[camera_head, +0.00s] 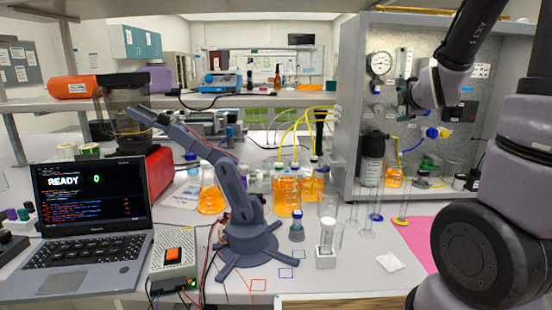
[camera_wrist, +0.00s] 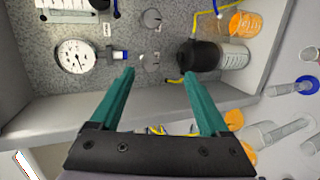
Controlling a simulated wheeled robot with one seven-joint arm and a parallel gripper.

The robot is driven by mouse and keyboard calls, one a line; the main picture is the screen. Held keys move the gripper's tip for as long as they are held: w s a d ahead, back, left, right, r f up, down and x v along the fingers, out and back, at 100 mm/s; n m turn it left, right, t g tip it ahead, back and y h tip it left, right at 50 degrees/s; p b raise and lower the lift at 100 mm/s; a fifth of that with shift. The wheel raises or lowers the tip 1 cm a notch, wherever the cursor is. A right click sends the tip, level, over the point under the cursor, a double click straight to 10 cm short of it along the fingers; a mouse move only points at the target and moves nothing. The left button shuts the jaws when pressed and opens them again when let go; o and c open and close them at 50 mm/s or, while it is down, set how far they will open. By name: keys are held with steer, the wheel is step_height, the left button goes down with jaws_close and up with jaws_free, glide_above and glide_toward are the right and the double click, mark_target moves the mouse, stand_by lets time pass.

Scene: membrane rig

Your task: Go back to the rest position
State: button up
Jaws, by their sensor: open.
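My gripper (camera_head: 404,96) is at the upper right in the head view, in front of the grey speckled panel of the rig cabinet (camera_head: 350,100). My arm comes down to it from the upper right. In the wrist view my gripper (camera_wrist: 159,75) has its two teal fingers spread apart, with nothing between them. The panel fills the view beyond the fingertips. I cannot tell the exact gap between fingertips and panel.
A dark-capped bottle (camera_head: 373,160) and a flask of orange liquid (camera_head: 394,178) stand in the cabinet. A small grey robot arm (camera_head: 240,190), orange-filled bottles (camera_head: 287,195) and a laptop (camera_head: 90,215) occupy the bench.

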steer(key=s+a+r+m+g+y, duration=0.1)
steer(key=s+a+m+g, duration=0.1)
steer(key=s+a+m, duration=0.2)
steer(key=s+a+r+m+g+y, duration=0.1)
steer(key=s+a+r+m+g, duration=0.1)
steer(key=s+a+m, duration=0.3)
steer(key=s+a+r+m+g+y, duration=0.1)
steer(key=s+a+m, duration=0.3)
steer(key=s+m, duration=0.7)
steer(key=s+g+y, duration=0.1)
steer(key=s, duration=0.4)
steer(key=shift+a+r+m+g, duration=0.2)
steer(key=shift+m+g, duration=0.1)
steer(key=shift+g, duration=0.1)
